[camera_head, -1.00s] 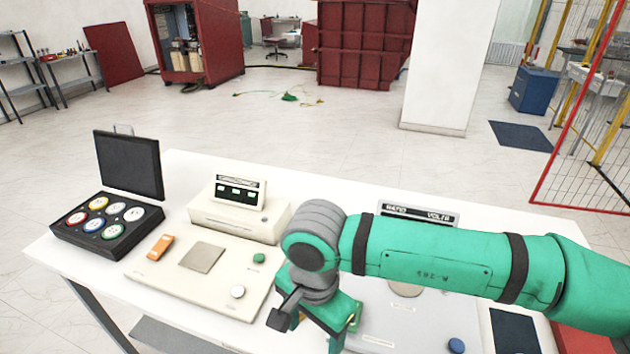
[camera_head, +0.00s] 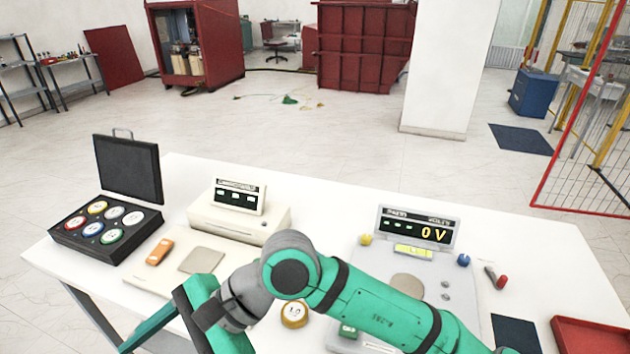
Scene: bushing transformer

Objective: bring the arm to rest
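My arm is green with grey joints and reaches in from the bottom right of the head view, low over the white table (camera_head: 335,205). Its wrist bends to the left, and my gripper (camera_head: 185,335) is at the bottom, in front of the cream device (camera_head: 150,277). Green and black parts of the gripper show, but its fingertips are not clear, and I cannot tell if it holds anything. A round gold-rimmed disc (camera_head: 294,314) with a white face lies just right of the wrist. The grey voltage meter (camera_head: 418,229) reads 0 V; the arm hides part of its base.
An open black case (camera_head: 105,235) with several coloured discs stands at the table's left. An orange object (camera_head: 160,252) lies on the cream device. A red tray (camera_head: 590,335) and a dark pad (camera_head: 515,332) are at the right. The back edge of the table is clear.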

